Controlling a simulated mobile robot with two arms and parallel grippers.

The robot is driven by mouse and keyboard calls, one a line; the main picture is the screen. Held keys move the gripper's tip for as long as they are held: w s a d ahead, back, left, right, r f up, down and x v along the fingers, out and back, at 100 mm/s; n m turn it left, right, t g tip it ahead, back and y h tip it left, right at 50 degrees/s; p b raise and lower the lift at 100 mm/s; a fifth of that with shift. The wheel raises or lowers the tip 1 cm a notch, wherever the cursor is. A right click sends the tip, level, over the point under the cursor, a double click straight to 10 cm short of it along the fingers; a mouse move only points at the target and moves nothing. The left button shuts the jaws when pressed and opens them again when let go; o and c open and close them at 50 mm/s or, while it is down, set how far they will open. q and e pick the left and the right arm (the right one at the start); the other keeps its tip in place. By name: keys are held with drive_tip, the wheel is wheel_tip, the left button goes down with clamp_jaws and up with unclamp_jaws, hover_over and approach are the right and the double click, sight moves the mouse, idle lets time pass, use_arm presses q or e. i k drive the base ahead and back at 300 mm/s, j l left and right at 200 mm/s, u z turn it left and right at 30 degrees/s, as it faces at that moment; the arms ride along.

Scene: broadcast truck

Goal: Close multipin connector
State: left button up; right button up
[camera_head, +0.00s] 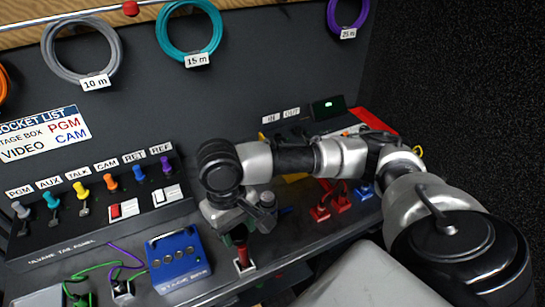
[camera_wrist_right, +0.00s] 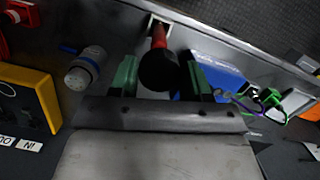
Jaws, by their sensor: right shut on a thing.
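A red lever (camera_head: 243,254) with a black round knob stands in a white-edged slot at the front of the panel, right of the blue stage box. My right gripper (camera_head: 239,232) is over it from above. In the right wrist view the black knob (camera_wrist_right: 158,72) sits between the two green fingertips of my right gripper (camera_wrist_right: 160,77), which is shut on it. The red stem (camera_wrist_right: 158,36) runs from the knob to the slot. I cannot tell which part is the multipin connector. My left gripper is not in view.
The blue stage box (camera_head: 180,262) stands close left of the lever, with green and purple cables beyond. A grey cylindrical plug (camera_wrist_right: 86,68) and a yellow box (camera_wrist_right: 47,98) lie on the other side. Red connectors (camera_head: 330,205) stand further right. Colored jacks line the back panel.

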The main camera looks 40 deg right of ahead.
sight(267, 201)
drive_tip(key=k+l, duration=0.1)
drive_tip(key=l, duration=0.25)
drive_tip(key=k+l, duration=0.1)
drive_tip(key=l, duration=0.3)
drive_tip(key=k+l+u, duration=0.1)
drive_tip(key=l, duration=0.25)
drive_tip(key=k+l, duration=0.1)
drive_tip(key=l, duration=0.25)
